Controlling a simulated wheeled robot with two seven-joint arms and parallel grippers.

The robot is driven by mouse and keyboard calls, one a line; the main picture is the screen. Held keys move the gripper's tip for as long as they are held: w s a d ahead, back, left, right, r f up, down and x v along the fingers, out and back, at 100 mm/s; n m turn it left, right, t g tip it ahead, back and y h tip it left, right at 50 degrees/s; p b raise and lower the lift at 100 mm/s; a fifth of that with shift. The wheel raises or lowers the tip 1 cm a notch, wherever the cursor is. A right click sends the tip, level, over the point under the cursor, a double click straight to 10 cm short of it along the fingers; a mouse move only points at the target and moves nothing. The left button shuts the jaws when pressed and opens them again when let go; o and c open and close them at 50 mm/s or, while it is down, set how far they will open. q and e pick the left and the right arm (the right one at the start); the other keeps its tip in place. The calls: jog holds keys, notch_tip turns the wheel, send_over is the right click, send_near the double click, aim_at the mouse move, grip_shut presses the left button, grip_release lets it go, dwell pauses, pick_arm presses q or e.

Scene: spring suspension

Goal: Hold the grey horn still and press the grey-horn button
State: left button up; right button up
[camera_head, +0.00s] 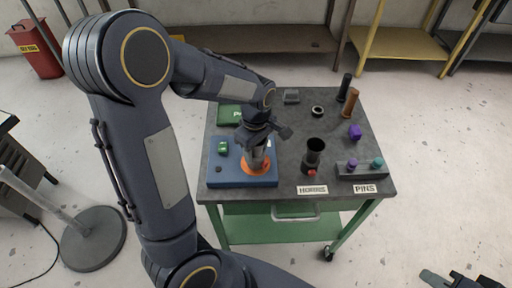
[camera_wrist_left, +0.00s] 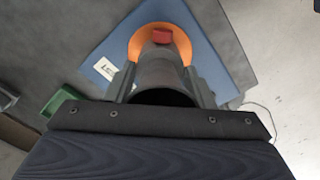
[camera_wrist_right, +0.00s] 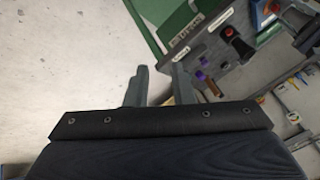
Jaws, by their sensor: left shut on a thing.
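The grey horn (camera_head: 258,160) stands on an orange disc (camera_head: 267,166) on the blue base (camera_head: 225,178). My left gripper (camera_head: 257,140) is shut around its upper body from above. In the left wrist view the horn's dark open mouth (camera_wrist_left: 162,97) sits between the two fingers, and a red button (camera_wrist_left: 161,36) shows at its foot, over the orange disc. In the head view that button is hidden. My right gripper (camera_wrist_right: 160,72) is empty, its fingers apart, away from the table. It shows partly at the bottom right of the head view (camera_head: 456,278).
A darker horn (camera_head: 313,153) with a red button (camera_head: 312,173) stands right of the blue base, behind the HORNS label (camera_head: 312,190). A pin rack (camera_head: 362,172), a purple piece (camera_head: 355,131) and upright cylinders (camera_head: 349,102) are farther right.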

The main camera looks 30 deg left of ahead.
grip_shut()
dwell(1.2)
